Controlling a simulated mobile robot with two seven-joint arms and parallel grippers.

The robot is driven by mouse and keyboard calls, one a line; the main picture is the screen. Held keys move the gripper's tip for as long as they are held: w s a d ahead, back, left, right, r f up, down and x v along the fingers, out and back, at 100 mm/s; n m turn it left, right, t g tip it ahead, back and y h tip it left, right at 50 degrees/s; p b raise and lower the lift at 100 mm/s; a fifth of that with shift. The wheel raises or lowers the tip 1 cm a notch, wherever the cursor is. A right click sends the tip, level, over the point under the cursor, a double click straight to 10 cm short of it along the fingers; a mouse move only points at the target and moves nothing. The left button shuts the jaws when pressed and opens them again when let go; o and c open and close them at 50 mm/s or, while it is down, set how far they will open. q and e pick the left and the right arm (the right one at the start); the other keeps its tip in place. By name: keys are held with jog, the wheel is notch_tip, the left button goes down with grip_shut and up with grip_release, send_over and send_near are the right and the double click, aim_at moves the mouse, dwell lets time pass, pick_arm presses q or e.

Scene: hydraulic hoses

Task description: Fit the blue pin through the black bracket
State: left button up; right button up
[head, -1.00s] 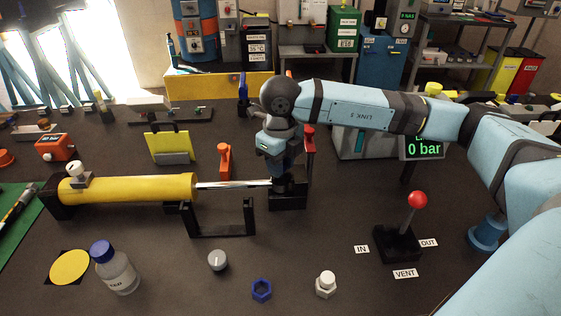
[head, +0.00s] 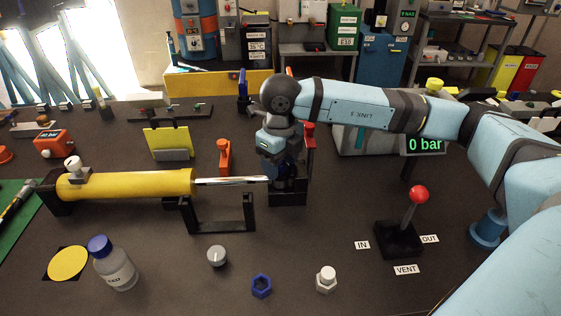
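The black bracket (head: 288,198) stands on the bench at the end of the chrome rod (head: 232,181) of a yellow cylinder (head: 125,184). My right gripper (head: 281,182) points down right over the bracket, at the rod's end. Its fingers are small and dark against the bracket, so I cannot tell whether they are open or shut. I cannot make out the blue pin clearly; any pin at the bracket is hidden by the gripper and wrist. My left gripper is out of view.
An orange-red block (head: 224,157) stands behind the rod and a black U-shaped stand (head: 220,226) in front. A blue nut (head: 261,286), a grey knob (head: 217,256), a white-topped fitting (head: 326,280) and a bottle (head: 115,264) stand nearer. A red-knobbed lever (head: 400,235) is right.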

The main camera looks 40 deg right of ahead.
aim_at(281, 162)
notch_tip(281, 162, up, 14)
jog(key=p, duration=0.1)
jog(key=shift+f, duration=0.1)
dwell(0.6)
